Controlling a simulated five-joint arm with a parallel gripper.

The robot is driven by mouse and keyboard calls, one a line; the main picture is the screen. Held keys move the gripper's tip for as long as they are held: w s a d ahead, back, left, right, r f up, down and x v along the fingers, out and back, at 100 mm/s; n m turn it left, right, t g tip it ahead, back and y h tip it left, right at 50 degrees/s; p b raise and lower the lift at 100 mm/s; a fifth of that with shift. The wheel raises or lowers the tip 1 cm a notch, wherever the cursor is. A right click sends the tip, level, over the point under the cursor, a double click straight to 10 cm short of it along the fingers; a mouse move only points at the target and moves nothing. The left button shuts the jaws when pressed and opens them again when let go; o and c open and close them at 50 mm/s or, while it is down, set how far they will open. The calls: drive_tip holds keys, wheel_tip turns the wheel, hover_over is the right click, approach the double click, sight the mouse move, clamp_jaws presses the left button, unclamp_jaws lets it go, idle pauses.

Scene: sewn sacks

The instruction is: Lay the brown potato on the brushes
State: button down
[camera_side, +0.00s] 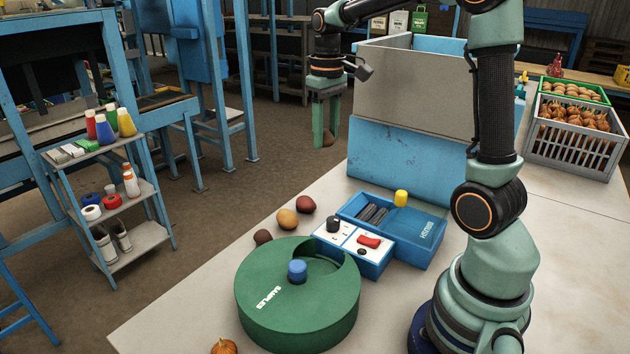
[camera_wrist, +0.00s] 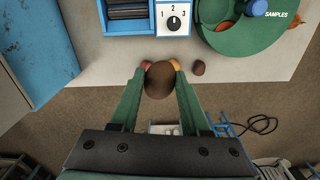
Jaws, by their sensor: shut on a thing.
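My gripper (camera_side: 325,142) is shut on a brown potato (camera_side: 328,138), held high in the air behind the table's left edge in the side view. In the wrist view the potato (camera_wrist: 159,82) sits between the two green fingertips (camera_wrist: 160,76). The brushes (camera_side: 373,214) are dark strips in the left compartment of a blue box (camera_side: 425,252) on the table, to the right of and below my gripper in the side view. In the wrist view the brushes (camera_wrist: 127,10) show at the top, partly cut off by the frame.
A red potato (camera_side: 305,205), a yellow one (camera_side: 287,219) and a dark one (camera_side: 262,237) lie along the table edge. A green SAMPLES drum (camera_side: 297,310), a dial box (camera_side: 352,247) and a yellow knob (camera_side: 401,198) are close by. A tall blue-and-grey bin (camera_side: 405,150) stands behind the brushes.

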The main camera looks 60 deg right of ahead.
drive_tip(key=s+d+m, duration=0.3)
drive_tip(key=s+d, duration=0.4)
drive_tip(key=s, duration=0.2)
wheel_tip(320, 180, down, 19)
drive_tip(key=shift+d, duration=0.15)
drive_tip(key=shift+f, duration=0.1)
drive_tip(key=shift+c, duration=1.9)
unclamp_jaws()
